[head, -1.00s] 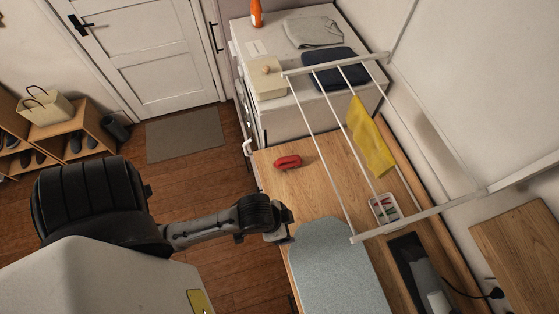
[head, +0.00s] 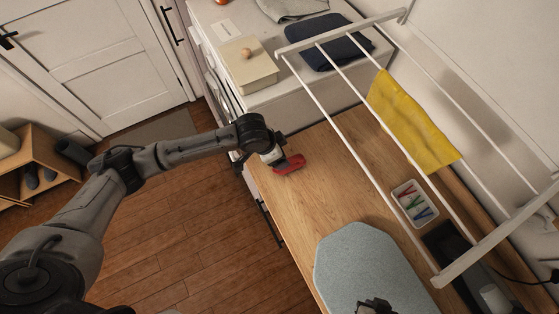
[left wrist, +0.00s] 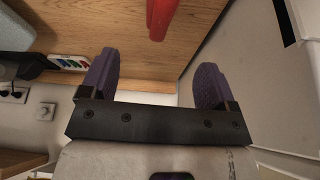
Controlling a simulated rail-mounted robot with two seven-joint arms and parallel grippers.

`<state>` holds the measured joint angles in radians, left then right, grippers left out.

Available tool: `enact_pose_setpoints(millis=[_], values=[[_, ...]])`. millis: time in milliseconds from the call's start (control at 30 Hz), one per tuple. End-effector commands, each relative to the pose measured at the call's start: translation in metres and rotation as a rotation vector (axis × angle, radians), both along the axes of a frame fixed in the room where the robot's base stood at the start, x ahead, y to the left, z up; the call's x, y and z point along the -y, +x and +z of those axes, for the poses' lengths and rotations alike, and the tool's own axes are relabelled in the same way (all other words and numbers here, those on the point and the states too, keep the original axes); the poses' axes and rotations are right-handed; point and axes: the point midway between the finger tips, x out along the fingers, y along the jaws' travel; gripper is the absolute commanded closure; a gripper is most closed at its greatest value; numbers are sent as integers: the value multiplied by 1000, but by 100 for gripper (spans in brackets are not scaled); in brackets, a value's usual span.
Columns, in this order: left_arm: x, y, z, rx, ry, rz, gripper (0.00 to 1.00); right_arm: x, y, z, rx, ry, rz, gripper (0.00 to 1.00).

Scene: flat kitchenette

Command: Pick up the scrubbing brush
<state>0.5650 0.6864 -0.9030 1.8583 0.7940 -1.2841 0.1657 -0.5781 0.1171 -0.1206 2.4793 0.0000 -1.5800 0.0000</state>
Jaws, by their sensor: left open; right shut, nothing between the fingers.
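The red scrubbing brush (head: 292,166) lies on the wooden counter near its front edge. My left gripper (head: 281,160) is beside and above it in the head view, partly covering it. In the left wrist view, the two dark purple fingers of my left gripper (left wrist: 157,62) are spread apart with nothing between them. The red brush (left wrist: 161,16) shows beyond the fingertips, cut off by the top edge. My right gripper (head: 375,306) is shut and empty over the ironing board at the bottom edge, only partly in view.
A light blue ironing board (head: 350,255) lies on the counter (head: 330,190). A white drying rack (head: 345,140) holds a yellow cloth (head: 412,122) above it. A small tray of coloured pegs (head: 414,203) sits below the rack.

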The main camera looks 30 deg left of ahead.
Motion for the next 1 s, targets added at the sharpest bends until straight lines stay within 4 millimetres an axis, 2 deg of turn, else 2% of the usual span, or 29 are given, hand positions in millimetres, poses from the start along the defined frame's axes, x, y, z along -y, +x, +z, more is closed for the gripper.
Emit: enact_pose_setpoints(millis=[400, 767, 1000], values=[[16, 20, -61, -2, 0, 1, 18, 3, -2, -3, -4, -10, 5, 100], [22, 27, -80, 0, 0, -1, 18, 1, -2, -2, -3, -3, 0, 100], [29, 37, -108, 0, 0, 0, 18, -1, -1, -1, -2, 2, -2, 100]])
